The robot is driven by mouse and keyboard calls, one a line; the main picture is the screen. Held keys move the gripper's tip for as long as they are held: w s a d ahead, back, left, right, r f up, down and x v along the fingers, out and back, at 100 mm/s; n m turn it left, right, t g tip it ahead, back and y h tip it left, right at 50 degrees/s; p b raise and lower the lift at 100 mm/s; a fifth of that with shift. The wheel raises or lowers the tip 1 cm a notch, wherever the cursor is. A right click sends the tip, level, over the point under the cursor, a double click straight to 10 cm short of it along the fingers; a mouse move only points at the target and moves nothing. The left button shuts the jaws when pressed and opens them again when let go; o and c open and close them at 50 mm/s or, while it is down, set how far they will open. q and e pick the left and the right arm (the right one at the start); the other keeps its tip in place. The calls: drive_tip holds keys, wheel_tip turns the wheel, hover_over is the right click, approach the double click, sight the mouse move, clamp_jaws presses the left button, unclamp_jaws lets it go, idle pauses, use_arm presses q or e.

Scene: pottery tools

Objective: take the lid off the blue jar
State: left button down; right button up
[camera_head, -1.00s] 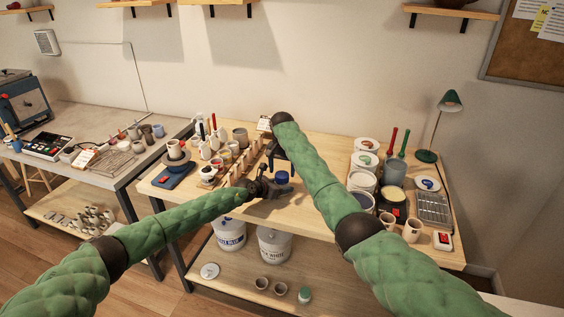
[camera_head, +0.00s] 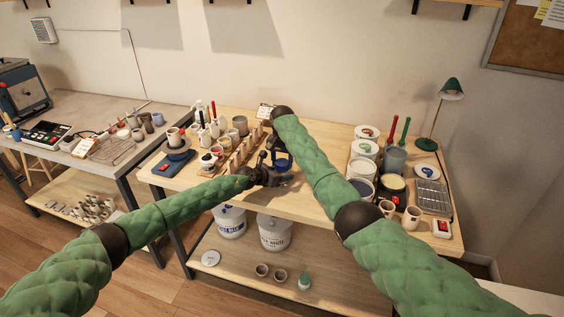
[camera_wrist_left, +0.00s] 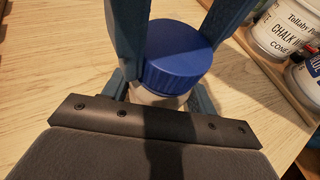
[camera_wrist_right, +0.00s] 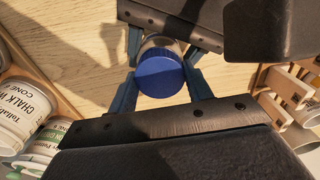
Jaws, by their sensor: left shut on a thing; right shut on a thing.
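The blue jar has a ribbed blue lid (camera_wrist_left: 178,58) and a pale body (camera_wrist_left: 155,98). In the head view the lid (camera_head: 284,163) shows near the table's front edge, partly hidden by my grippers. My left gripper (camera_head: 270,176) is shut on the jar's body, low and from the front. My right gripper (camera_head: 281,152) is shut on the lid from above, its fingers on either side. The lid also shows between its fingers in the right wrist view (camera_wrist_right: 160,76). I cannot tell whether there is a gap between lid and body.
A wooden rack (camera_head: 246,149) stands close left of the grippers. Glaze tubs (camera_head: 362,167) and a grey tray (camera_head: 432,197) crowd the right side. Mugs and tools stand at the left. Bare wood (camera_head: 315,203) lies in front of the right forearm.

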drive_tip(key=n, duration=0.3)
drive_tip(key=o, duration=1.1)
drive_tip(key=shift+r, duration=0.15)
